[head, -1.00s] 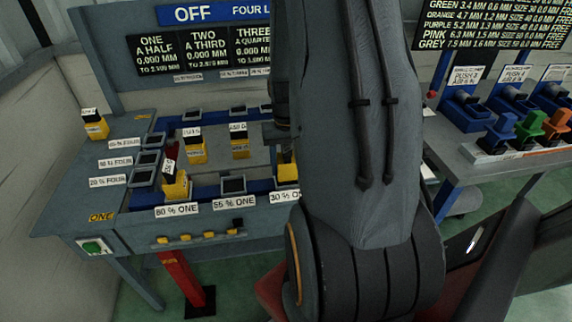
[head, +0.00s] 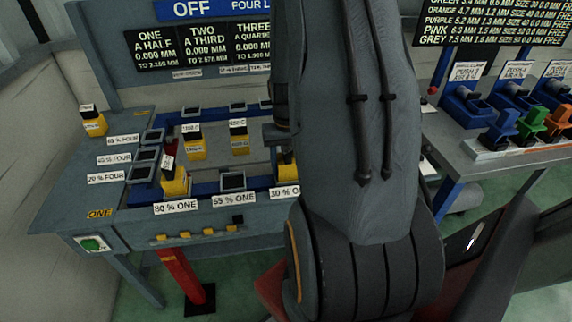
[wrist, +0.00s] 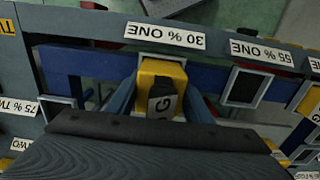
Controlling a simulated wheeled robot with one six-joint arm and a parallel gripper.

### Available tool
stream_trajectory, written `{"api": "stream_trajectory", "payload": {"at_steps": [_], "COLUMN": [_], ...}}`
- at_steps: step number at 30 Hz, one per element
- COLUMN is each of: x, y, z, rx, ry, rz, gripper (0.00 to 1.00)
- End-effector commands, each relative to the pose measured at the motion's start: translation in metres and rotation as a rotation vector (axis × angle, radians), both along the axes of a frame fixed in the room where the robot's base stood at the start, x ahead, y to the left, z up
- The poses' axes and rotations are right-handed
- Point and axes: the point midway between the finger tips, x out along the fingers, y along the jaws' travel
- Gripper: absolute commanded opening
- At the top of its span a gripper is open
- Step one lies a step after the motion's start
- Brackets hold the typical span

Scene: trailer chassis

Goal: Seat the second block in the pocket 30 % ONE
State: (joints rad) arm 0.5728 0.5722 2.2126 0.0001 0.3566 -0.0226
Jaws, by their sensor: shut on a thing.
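A yellow block with a black top and a white tag (wrist: 162,85) is between the two fingers of my gripper (wrist: 165,100), which is shut on it. The block is at the 30 % ONE label (wrist: 172,37), at or over that pocket. The pocket is hidden under block and fingers, so I cannot tell how deep the block sits. In the head view, my arm covers most of the gripper, and part of the held block (head: 287,172) shows at its left edge. Another yellow block (head: 175,184) stands at the 80 % ONE pocket, behind its label (head: 176,207).
The 55 % ONE pocket (head: 233,181) looks empty. Yellow blocks (head: 195,148) and (head: 239,142) stand inside the frame, and one (head: 94,123) stands on the bench at left. A second bench (head: 490,150) with coloured parts is at right.

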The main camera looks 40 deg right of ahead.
Motion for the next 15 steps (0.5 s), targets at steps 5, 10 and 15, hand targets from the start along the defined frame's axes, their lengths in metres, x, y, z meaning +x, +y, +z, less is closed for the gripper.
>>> {"api": "stream_trajectory", "payload": {"at_steps": [5,10,15], "x": [0.0006,0.0004,0.0003], "y": [-0.0004,-0.0003,-0.0002], "z": [-0.0034,-0.0028,-0.003], "rx": [-0.001,-0.001,-0.001], "ry": [-0.002,-0.001,-0.001], "rz": [0.0,0.0,0.0], "gripper": [0.0,0.69,0.69]}}
